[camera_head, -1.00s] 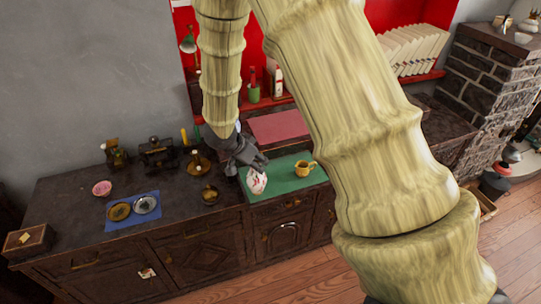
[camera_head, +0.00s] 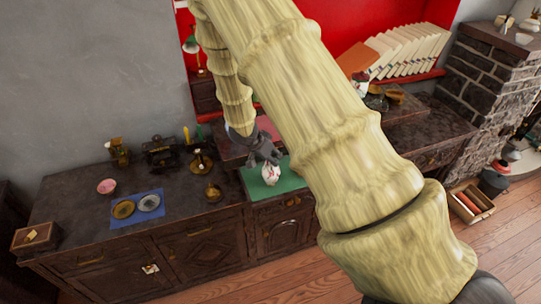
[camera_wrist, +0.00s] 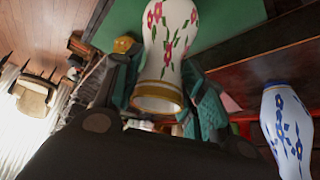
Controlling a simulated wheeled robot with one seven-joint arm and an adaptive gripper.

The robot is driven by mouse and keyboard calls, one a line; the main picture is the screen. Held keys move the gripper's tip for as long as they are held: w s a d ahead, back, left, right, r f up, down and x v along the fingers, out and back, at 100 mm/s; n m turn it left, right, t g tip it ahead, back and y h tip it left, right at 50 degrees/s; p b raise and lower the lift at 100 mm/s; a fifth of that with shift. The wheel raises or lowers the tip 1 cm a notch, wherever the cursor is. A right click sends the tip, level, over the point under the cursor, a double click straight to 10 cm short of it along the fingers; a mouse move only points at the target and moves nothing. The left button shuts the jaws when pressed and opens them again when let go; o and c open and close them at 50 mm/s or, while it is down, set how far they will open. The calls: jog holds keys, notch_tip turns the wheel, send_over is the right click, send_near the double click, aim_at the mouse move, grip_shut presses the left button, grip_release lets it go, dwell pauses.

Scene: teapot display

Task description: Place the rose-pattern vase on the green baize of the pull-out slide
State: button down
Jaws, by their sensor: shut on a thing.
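The rose-pattern vase (camera_head: 270,175) is white with red flowers. In the wrist view the vase (camera_wrist: 172,45) shows its gold-banded end nearest me, between the teal finger pads. My gripper (camera_head: 264,160) is shut on it; in the wrist view the gripper (camera_wrist: 180,105) holds it near that banded end. The vase is over the green baize (camera_head: 257,190) of the slide, which also fills the top of the wrist view (camera_wrist: 232,18). Whether the vase touches the baize I cannot tell. My arm hides the right part of the baize in the head view.
A blue cloth (camera_head: 127,220) with two small dishes lies left of the slide, and a dark brass pot (camera_head: 213,193) stands near its left edge. A white-and-blue vase (camera_wrist: 286,130) shows at the right of the wrist view. A yellow cup (camera_wrist: 124,44) is near the baize.

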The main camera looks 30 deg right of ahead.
jog(key=shift+f, duration=0.2)
jog(key=c, duration=0.8)
grip_release()
